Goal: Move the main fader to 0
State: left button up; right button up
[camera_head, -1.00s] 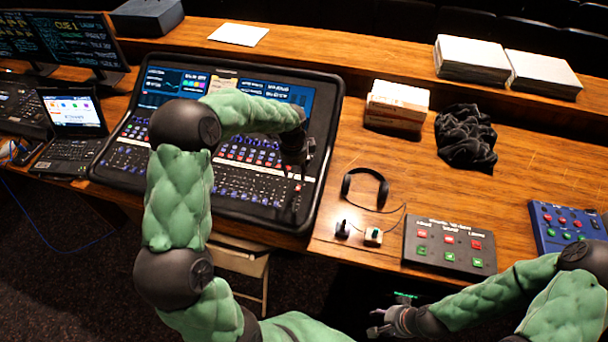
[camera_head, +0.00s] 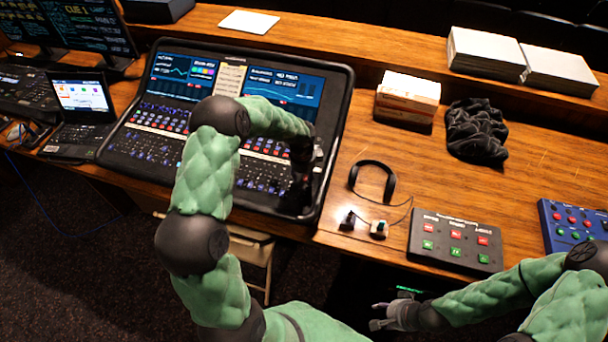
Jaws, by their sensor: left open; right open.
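The mixing desk (camera_head: 165,150) is a large black console with screens at the back and rows of faders and buttons. My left arm reaches across it. My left gripper (camera_head: 298,200) points down at the desk's right front part, over the faders there. Its fingers are dark against the dark console, so I cannot tell whether they touch anything. The main fader cannot be made out near the gripper. My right gripper (camera_head: 380,315) is open and empty, low in front of the table, away from the desk.
Headphones (camera_head: 374,178) and small connectors (camera_head: 378,229) lie right of the desk. A black button box (camera_head: 455,243) and a blue one (camera_head: 572,226) sit further right. A white box (camera_head: 407,97), black cloth (camera_head: 475,130) and paper stacks (camera_head: 485,52) lie behind. A laptop (camera_head: 82,108) stands left.

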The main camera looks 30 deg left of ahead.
pick_arm(q)
jog(key=shift+r, duration=0.1)
grip_shut()
jog(key=shift+s, duration=0.1)
dwell(0.3)
jog(key=shift+c, duration=1.3)
grip_release()
jog(key=shift+o, duration=1.3)
jog(key=shift+s+a, duration=0.1)
jog(key=shift+a, duration=0.1)
jog(key=shift+d, duration=0.15)
notch_tip(320, 180, up, 12)
jog(key=s, duration=0.1)
